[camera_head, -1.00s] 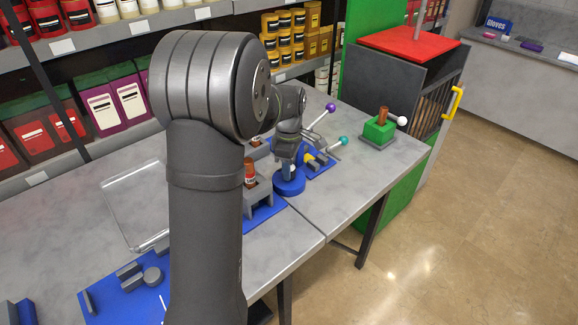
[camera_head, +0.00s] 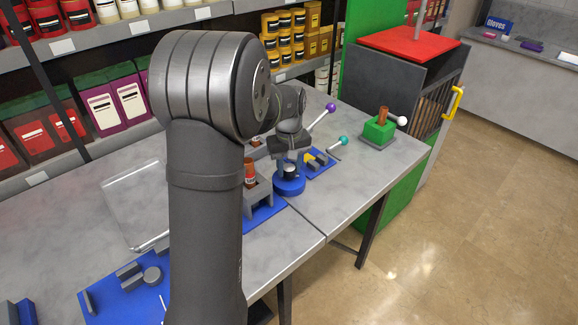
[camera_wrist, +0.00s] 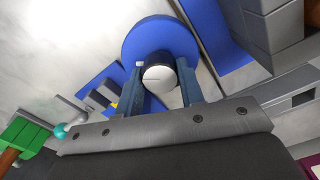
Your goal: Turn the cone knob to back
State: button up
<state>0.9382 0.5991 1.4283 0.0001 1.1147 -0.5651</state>
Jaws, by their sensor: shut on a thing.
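The cone knob (camera_wrist: 160,77), dark with a pale round top and a small white mark on its side, stands on a round blue base (camera_wrist: 145,38). In the head view, the blue base (camera_head: 289,187) sits on the table near its front edge, with the dark knob (camera_head: 291,170) just above it. My gripper (camera_wrist: 161,84) points down over the base, with one blue-grey finger on each side of the knob, shut on it. The fingers partly hide the knob's sides and the near edge of the base.
A grey holder with a brown-red bottle (camera_head: 249,172) stands close left. A blue plate with yellow and grey parts (camera_head: 318,162) lies just behind to the right. Levers with purple (camera_head: 330,107) and teal (camera_head: 344,140) balls rise nearby. A green block (camera_head: 379,130) stands further right.

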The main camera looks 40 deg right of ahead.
aim_at(289, 168)
jog(key=m, duration=0.5)
jog(key=shift+r+m, duration=0.1)
jog(key=shift+m, duration=0.2)
jog(key=m, duration=0.5)
dwell(0.4)
jog(key=o, duration=1)
notch_tip(289, 168, up, 17)
jog(key=shift+r, duration=0.2)
